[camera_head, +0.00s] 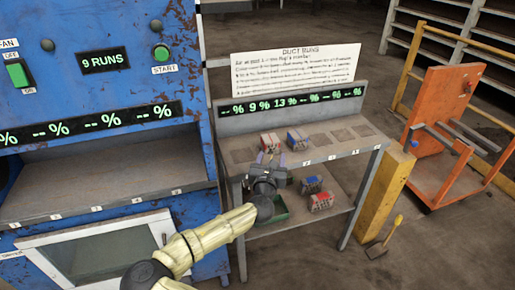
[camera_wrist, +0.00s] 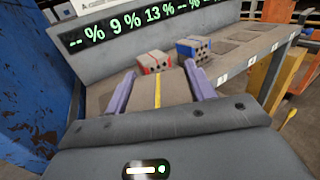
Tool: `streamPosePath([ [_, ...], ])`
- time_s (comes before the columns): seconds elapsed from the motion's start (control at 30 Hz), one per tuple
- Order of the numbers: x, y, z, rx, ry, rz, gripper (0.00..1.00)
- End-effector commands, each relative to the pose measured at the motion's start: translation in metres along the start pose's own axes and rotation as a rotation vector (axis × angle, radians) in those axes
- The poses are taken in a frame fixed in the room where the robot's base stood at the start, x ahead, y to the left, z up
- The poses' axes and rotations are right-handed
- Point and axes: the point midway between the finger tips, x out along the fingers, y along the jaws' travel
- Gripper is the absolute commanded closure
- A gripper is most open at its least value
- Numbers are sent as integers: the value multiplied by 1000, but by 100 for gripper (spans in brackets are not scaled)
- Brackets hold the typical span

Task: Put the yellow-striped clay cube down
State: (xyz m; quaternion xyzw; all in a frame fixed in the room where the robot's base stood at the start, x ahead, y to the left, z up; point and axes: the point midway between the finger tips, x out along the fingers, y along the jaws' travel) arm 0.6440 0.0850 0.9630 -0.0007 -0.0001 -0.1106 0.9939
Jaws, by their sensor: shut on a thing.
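The yellow-striped clay cube (camera_wrist: 158,92) is between the two purple fingers of my gripper (camera_wrist: 161,86), its brown top and yellow stripe facing the wrist camera. In the head view my gripper (camera_head: 270,158) is at the front left of the bench top (camera_head: 290,159), just in front of a red-striped brick (camera_head: 269,142). My gripper is shut on the cube. The cube's underside is hidden, so I cannot tell whether it touches the bench. The red-striped brick also shows beyond the cube in the wrist view (camera_wrist: 153,63).
A blue-striped hollow brick (camera_head: 298,139) stands right of the red-striped one. Dark square pads (camera_head: 342,134) on the bench's right are bare. The lower shelf holds a blue-marked brick (camera_head: 312,185), a red-marked brick (camera_head: 321,201) and a green tray (camera_head: 276,211). A blue machine (camera_head: 95,85) stands left.

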Motion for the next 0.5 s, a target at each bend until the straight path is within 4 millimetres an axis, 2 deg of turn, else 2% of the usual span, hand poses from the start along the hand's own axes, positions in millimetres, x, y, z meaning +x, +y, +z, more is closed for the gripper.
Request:
streamPosePath([
  [0.27,-10,-65,-16,-7,-5,-327,68],
  [0.5,-36,-121,-20,0,1,-652,68],
])
